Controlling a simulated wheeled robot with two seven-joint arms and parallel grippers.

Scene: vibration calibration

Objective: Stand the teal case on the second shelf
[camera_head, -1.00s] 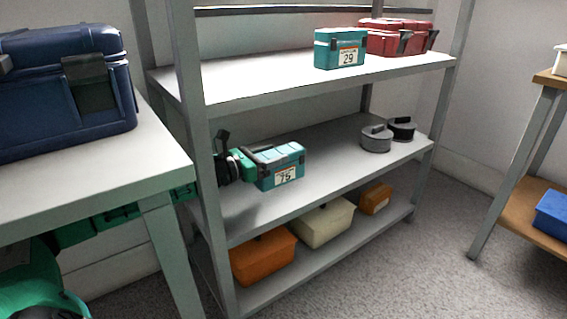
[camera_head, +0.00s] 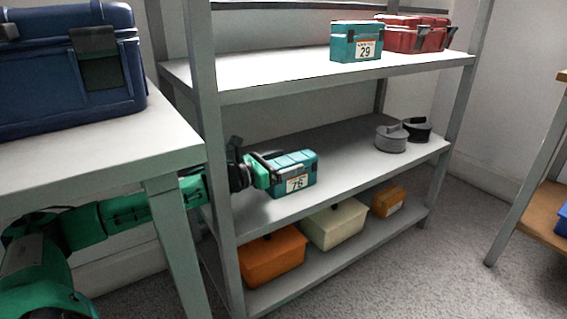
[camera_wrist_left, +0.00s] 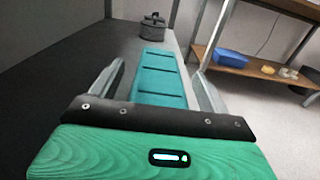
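A teal case (camera_head: 294,177) with a numbered white label stands upright on the middle shelf (camera_head: 345,150) near its left end. My left gripper (camera_head: 272,167) reaches in past the left post to the case's left end. In the left wrist view the case's teal top (camera_wrist_left: 160,78) lies between the two fingers of my left gripper (camera_wrist_left: 160,85). The fingers are spread, with a gap on each side of the case. A second teal case (camera_head: 356,42), labelled 29, stands on the upper shelf. My right gripper is out of view.
Two round dark containers (camera_head: 391,139) stand at the right of the middle shelf. A red case (camera_head: 412,35) is on the upper shelf. Orange and cream boxes (camera_head: 336,224) fill the bottom shelf. A table with a blue case (camera_head: 60,75) stands at left. Mid-shelf centre is clear.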

